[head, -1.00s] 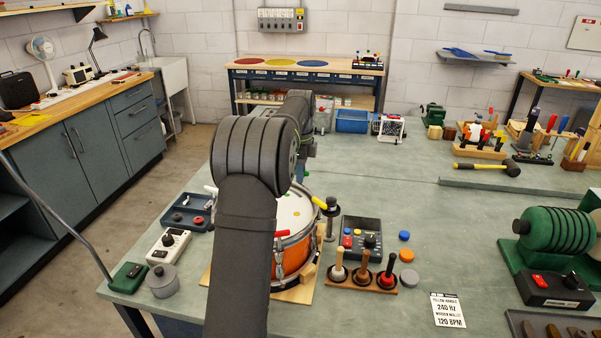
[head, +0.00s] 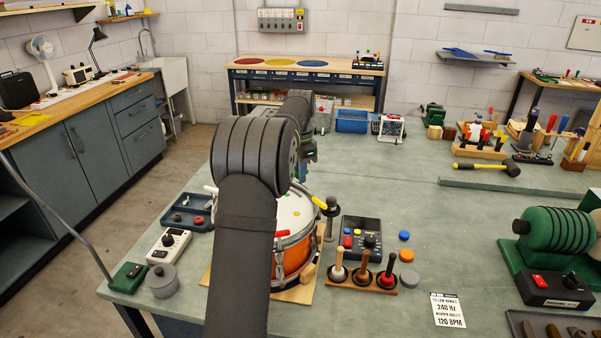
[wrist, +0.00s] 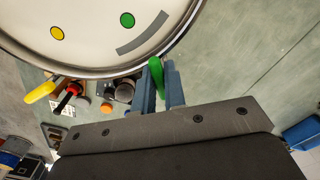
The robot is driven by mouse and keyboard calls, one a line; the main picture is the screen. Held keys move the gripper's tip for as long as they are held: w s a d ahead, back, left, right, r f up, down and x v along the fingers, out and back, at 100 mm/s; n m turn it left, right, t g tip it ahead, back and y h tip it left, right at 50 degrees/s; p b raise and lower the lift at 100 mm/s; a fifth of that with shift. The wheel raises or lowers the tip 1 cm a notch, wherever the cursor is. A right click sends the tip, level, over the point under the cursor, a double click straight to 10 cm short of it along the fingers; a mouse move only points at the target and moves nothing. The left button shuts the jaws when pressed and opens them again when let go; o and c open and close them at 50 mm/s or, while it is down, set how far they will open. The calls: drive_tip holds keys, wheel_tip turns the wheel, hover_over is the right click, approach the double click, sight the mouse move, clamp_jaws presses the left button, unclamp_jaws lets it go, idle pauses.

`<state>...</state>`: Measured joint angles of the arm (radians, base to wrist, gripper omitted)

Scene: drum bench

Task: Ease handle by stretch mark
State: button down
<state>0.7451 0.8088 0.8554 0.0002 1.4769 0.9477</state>
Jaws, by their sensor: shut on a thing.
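The drum (head: 296,262) has an orange shell and a white head, and my arm hides part of it in the head view. In the wrist view its head (wrist: 85,35) carries a green dot, a yellow dot and a grey bar mark (wrist: 142,34). My gripper (wrist: 160,70) is shut on a green handle (wrist: 156,77) at the drum's rim. A yellow handle (head: 319,203), a red handle (head: 281,234) and a white handle (head: 211,190) sit around the rim.
A mallet rack (head: 361,281), a control box (head: 361,240) and a card (head: 448,310) reading "yellow handle 240 Hz, wooden mallet 120 BPM" lie right of the drum. A grey tray (head: 190,211) and a white meter (head: 169,246) stand left.

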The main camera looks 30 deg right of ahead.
drive_tip(key=shift+n, duration=0.3)
drive_tip(key=c, duration=1.5)
unclamp_jaws()
wheel_tip(320, 180, up, 17)
drive_tip(key=shift+r, duration=0.2)
drive_tip(key=shift+f, duration=0.15)
wheel_tip(320, 180, down, 17)
drive_tip(key=shift+f, duration=0.1)
idle(0.3)
